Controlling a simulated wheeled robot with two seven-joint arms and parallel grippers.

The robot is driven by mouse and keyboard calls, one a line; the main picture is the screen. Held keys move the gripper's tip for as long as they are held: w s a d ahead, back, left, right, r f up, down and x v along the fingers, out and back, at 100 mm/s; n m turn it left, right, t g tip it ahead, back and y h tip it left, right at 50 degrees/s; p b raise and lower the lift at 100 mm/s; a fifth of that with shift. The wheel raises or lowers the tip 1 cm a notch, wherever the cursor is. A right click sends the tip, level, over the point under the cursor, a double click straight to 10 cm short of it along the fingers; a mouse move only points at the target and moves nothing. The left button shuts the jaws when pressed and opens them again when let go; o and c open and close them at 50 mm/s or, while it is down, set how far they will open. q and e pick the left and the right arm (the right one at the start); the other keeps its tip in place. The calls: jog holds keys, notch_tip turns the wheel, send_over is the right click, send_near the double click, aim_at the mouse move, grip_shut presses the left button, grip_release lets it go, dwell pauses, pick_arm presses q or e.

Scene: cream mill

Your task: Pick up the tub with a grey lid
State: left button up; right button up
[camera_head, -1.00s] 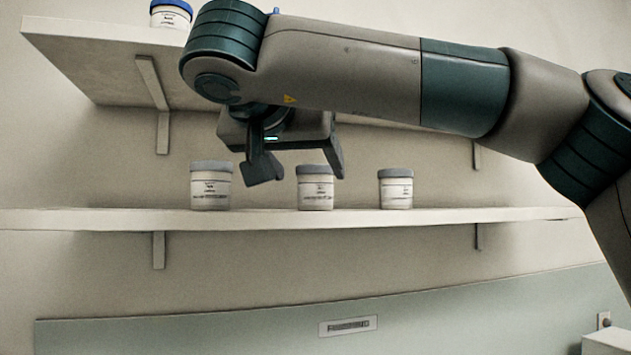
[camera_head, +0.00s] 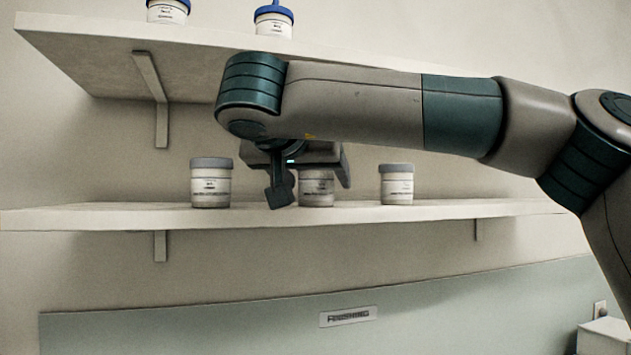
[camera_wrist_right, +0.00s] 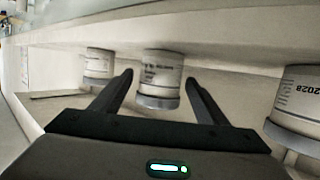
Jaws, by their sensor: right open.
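Three white tubs with grey lids stand upright on the lower shelf: a left tub (camera_head: 211,184), a middle tub (camera_head: 316,190) and a right tub (camera_head: 396,185). My right gripper (camera_head: 312,182) is open in front of the middle tub, hiding its lid and left edge. In the right wrist view, which is upside down, the middle tub (camera_wrist_right: 160,75) shows between the open fingertips of my right gripper (camera_wrist_right: 159,78); I cannot tell whether they touch it. The left tub (camera_wrist_right: 298,98) and right tub (camera_wrist_right: 98,64) show at either side. My left gripper is not in view.
The lower shelf (camera_head: 100,216) has clear room between the tubs. An upper shelf (camera_head: 90,42) overhangs it and holds two blue-lidded tubs (camera_head: 167,12) (camera_head: 273,26). Brackets (camera_head: 155,100) support the shelves. A white box (camera_head: 605,338) is at the lower right.

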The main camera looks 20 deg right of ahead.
aim_at(321, 184)
jog(key=p+x, duration=0.2)
jog(key=x, duration=0.2)
jog(key=shift+w+d+f, duration=0.15)
jog(key=shift+w+d, duration=0.05)
jog(key=shift+w, duration=0.05)
jog(key=shift+a, duration=0.1)
jog(key=shift+c, duration=0.4)
jog(key=c, duration=1.2)
